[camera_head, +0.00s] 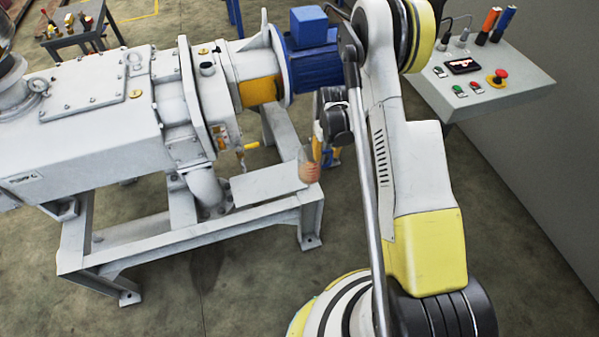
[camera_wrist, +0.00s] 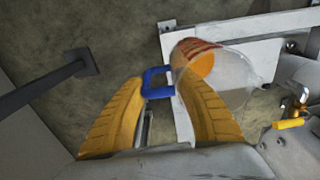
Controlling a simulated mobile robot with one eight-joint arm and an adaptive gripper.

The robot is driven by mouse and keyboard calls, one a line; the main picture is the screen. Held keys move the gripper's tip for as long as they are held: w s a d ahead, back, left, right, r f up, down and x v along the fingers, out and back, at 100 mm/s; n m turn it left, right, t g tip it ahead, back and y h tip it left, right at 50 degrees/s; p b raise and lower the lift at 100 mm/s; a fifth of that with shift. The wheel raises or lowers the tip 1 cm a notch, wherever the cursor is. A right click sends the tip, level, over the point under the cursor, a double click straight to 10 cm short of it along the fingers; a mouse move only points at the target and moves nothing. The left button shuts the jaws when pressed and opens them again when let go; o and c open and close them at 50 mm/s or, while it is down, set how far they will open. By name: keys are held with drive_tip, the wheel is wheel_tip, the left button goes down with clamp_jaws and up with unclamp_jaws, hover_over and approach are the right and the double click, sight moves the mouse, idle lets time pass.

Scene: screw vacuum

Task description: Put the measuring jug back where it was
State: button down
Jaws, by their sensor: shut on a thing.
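The measuring jug (camera_wrist: 232,84) is clear, with orange contents and a blue handle. My gripper (camera_wrist: 157,84) is shut on the blue handle, with one yellow finger on each side, and the jug's body is right of the fingers in the wrist view. In the head view, the jug (camera_head: 309,170) shows small at the right end of a grey plate on the machine's frame, left of my gripper (camera_head: 322,150). I cannot tell whether its base touches the plate or hangs above it.
The grey plate (camera_head: 262,186) sits low on the steel frame, with bare room on it. The pump body (camera_head: 90,100), blue motor (camera_head: 312,55) and a yellow-handled valve (camera_head: 248,146) stand close by. A control panel (camera_head: 495,90) is at the right.

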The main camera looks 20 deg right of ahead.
drive_tip(key=w+a+f+b, duration=0.5)
drive_tip(key=w+f, duration=0.3)
drive_tip(key=f, duration=0.2)
drive_tip(key=shift+w+a+b, duration=0.25)
drive_tip(key=shift+a+b, duration=0.15)
drive_tip(key=shift+a, duration=0.05)
drive_tip(key=shift+f, duration=0.2)
drive_tip(key=c, duration=0.9)
unclamp_jaws()
